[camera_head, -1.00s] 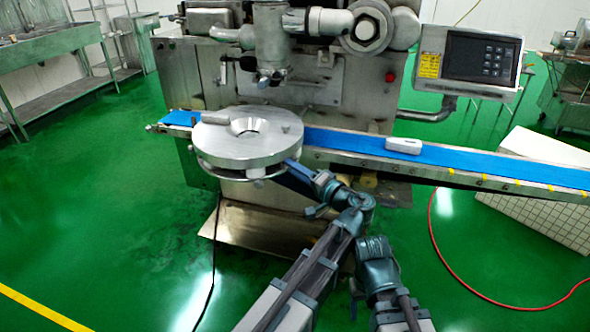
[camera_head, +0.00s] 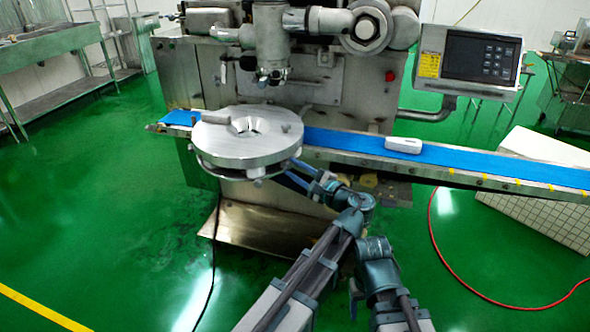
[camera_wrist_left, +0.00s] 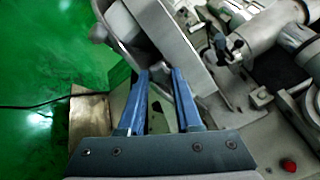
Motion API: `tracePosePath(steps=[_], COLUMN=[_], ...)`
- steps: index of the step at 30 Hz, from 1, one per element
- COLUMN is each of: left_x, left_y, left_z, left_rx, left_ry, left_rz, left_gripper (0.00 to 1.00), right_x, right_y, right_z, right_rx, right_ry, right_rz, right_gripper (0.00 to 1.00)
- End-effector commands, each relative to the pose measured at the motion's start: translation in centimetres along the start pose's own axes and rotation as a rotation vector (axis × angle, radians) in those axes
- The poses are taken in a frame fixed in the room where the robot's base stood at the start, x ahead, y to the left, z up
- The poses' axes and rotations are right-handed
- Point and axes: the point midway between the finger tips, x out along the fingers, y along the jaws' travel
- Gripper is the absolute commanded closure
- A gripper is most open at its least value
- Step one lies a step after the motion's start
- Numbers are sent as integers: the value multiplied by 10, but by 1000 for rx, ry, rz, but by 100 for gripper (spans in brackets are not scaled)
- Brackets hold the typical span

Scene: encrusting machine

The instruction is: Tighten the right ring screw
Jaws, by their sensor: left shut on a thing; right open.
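The round metal disc unit (camera_head: 225,150) of the encrusting machine sits over the left end of the blue belt, with a hole in its top. My left gripper (camera_head: 288,177) reaches up to the disc's lower right edge. In the left wrist view its two blue fingers (camera_wrist_left: 160,73) stand with a narrow gap beside the disc's side wall (camera_wrist_left: 168,38). They are shut on a small part at the disc, taken as the right ring screw, which is mostly hidden between the fingertips. My right gripper (camera_head: 355,297) is low at the front, away from the machine, open and holding nothing visible.
The blue conveyor belt (camera_head: 455,165) runs to the right with a small white object (camera_head: 403,145) on it. A control panel (camera_head: 481,57) hangs at upper right. A nozzle head (camera_head: 270,45) is above the disc. A red hose (camera_head: 440,250) lies on the green floor.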

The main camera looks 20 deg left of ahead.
Motion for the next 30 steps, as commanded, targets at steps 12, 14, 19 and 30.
tracePosePath(steps=[12,14,19,30], left_x=[-1,-1,-1,-1], left_y=[2,2,3,3], left_z=[0,0,0,0], left_rx=[377,423,534,664], left_ry=[3,3,3,4], left_rz=[2,2,2,3], left_gripper=[100,100,100,100], right_x=[1,1,1,2], right_y=[0,0,0,0], right_z=[0,0,0,0], right_rx=[0,0,0,0], right_ry=[0,0,0,0], right_rz=[0,0,0,0], right_gripper=[36,36,36,36])
